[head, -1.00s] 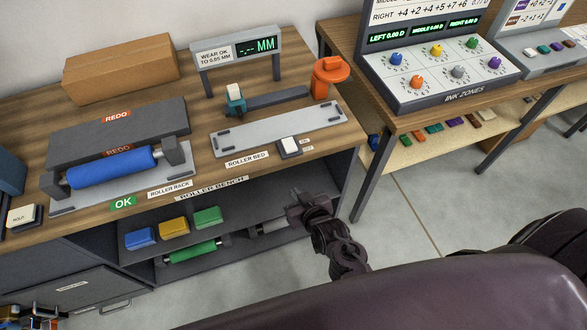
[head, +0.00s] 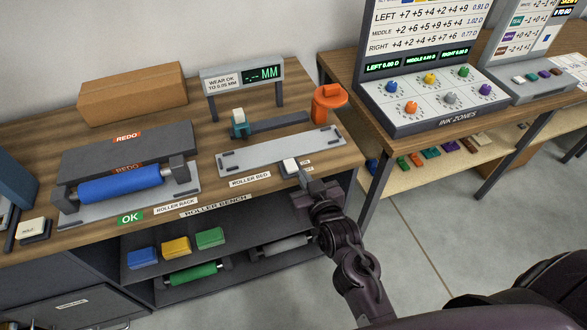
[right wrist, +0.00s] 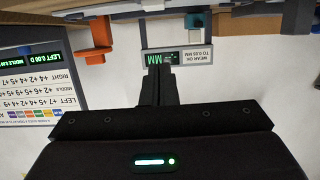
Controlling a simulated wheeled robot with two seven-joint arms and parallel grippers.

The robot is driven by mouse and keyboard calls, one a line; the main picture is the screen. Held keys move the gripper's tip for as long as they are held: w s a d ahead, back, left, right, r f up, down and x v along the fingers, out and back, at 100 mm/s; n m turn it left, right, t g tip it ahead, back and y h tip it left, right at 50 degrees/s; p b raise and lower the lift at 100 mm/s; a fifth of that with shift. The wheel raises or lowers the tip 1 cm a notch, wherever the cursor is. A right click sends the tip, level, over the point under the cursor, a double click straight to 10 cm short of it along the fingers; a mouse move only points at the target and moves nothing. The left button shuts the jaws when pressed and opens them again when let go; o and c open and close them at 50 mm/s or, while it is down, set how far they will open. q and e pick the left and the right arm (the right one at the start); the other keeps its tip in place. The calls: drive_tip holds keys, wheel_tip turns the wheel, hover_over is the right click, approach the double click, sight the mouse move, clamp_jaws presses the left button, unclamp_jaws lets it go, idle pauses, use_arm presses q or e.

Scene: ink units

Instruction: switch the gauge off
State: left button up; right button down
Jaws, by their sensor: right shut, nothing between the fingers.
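The gauge display (head: 262,74) stands on two legs at the back of the roller bench and reads "-.-- MM" in green. Its sign says wear OK to 0.05 mm. It shows upside down in the right wrist view (right wrist: 154,59). A white rocker switch (head: 289,165) on a dark base sits at the bench's front edge, with small labels to its right, too small to read. My right gripper (head: 317,188) is shut and empty, just in front of and to the right of the switch, apparently apart from it. My left gripper is not in view.
A blue roller (head: 120,185) sits in the rack at left. The ink zones console (head: 440,106) stands at right.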

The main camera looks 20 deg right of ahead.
drive_tip(key=p, duration=0.2)
hover_over(293, 171)
drive_tip(key=shift+s+a+f, duration=0.1)
drive_tip(key=shift+s+f, duration=0.1)
drive_tip(key=shift+f, duration=0.25)
drive_tip(key=shift+s+a+f, duration=0.1)
drive_tip(key=shift+s+f, duration=0.1)
drive_tip(key=shift+f, duration=0.25)
wheel_tip(293, 171, down, 3)
drive_tip(key=shift+s+r, duration=0.1)
drive_tip(key=shift+s, duration=0.05)
drive_tip(key=shift+s+d+f, duration=0.1)
drive_tip(key=shift+f, duration=0.55)
drive_tip(key=shift+f, duration=0.15)
